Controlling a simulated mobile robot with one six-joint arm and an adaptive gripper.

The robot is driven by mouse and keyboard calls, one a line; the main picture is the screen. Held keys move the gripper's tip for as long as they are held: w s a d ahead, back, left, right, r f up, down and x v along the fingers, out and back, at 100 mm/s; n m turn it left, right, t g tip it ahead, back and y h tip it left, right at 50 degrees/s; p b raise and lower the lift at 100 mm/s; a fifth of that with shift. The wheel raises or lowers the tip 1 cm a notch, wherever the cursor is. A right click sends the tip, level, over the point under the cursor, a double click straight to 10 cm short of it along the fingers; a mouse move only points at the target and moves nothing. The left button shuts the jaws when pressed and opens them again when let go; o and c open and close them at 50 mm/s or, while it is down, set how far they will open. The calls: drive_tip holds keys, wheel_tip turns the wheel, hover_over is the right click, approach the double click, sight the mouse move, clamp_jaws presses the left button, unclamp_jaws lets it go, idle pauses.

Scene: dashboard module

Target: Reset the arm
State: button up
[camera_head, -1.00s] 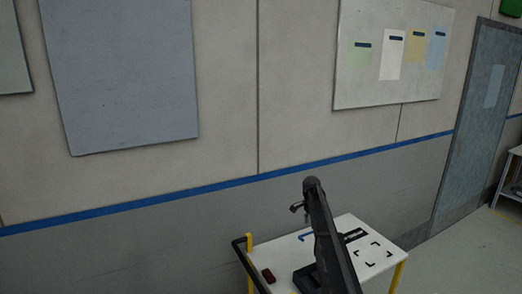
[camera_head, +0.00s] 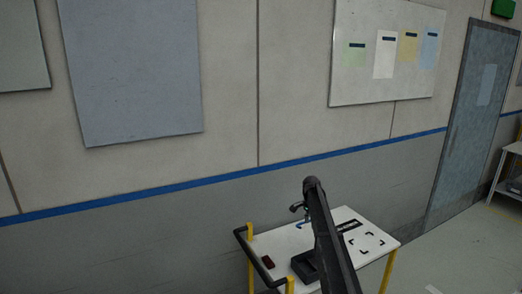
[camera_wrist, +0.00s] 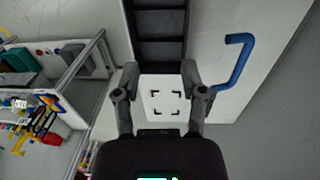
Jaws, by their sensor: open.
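My arm rises in front of the cart in the head view, with my gripper (camera_head: 297,207) small at its far end. In the wrist view my gripper (camera_wrist: 160,75) has its two dark fingers spread apart with nothing between them. Below it is a white surface with black corner marks (camera_wrist: 166,102). The corner marks also show on the white cart top in the head view (camera_head: 366,242). A black tray with compartments (camera_wrist: 160,25) lies beyond the fingertips, and a blue bent handle or tool (camera_wrist: 236,62) lies to the right.
The white-topped cart (camera_head: 345,213) has yellow posts and a black handle (camera_head: 245,250). A dark red item (camera_head: 268,262) and a black box (camera_head: 304,266) sit on it. Shelving with coloured items (camera_wrist: 40,118) is at left in the wrist view.

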drive_tip(key=s+a+f+n+b, duration=0.1)
drive_tip(key=s+f+n+b, duration=0.2)
drive_tip(key=s, duration=1.2)
drive_tip(key=s+a+f+n+b, duration=0.2)
drive_tip(key=s+f+n+b, duration=0.2)
drive_tip(key=s, duration=1.2)
drive_tip(key=s+a+f+n+b, duration=0.1)
drive_tip(key=s+f+n+b, duration=0.2)
drive_tip(key=s, duration=1.3)
drive_tip(key=n, duration=0.2)
drive_tip(key=shift+a+f+n+t, duration=0.2)
drive_tip(key=shift+a+n+t, duration=0.1)
drive_tip(key=shift+a+t, duration=0.1)
